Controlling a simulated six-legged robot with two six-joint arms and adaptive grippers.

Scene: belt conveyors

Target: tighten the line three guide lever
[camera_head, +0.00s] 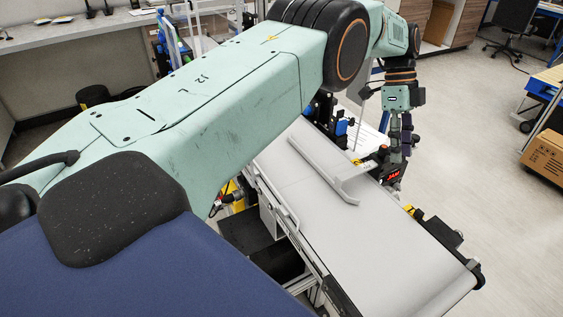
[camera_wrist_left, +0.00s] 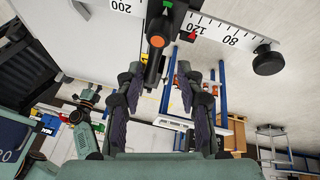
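My left gripper (camera_head: 402,150) reaches over the far edge of the belt conveyor (camera_head: 365,245), fingers pointing down, beside the guide's mounting. In the left wrist view the gripper (camera_wrist_left: 158,72) has its two dark fingers apart. A black lever (camera_wrist_left: 152,68) with an orange round hub (camera_wrist_left: 157,41) extends between the fingertips, with a visible gap to the right finger; contact with the left one is unclear. A white scale (camera_wrist_left: 235,36) with black numbers runs behind the lever. The pale guide rail (camera_head: 322,168) lies over the belt. My right gripper is not in view.
A black knob (camera_wrist_left: 268,63) sticks out beside the scale in the left wrist view. A black box (camera_head: 438,233) is mounted on the conveyor's right edge. A cardboard box (camera_head: 545,155) stands at the far right. The near belt surface is bare, and open floor lies right of it.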

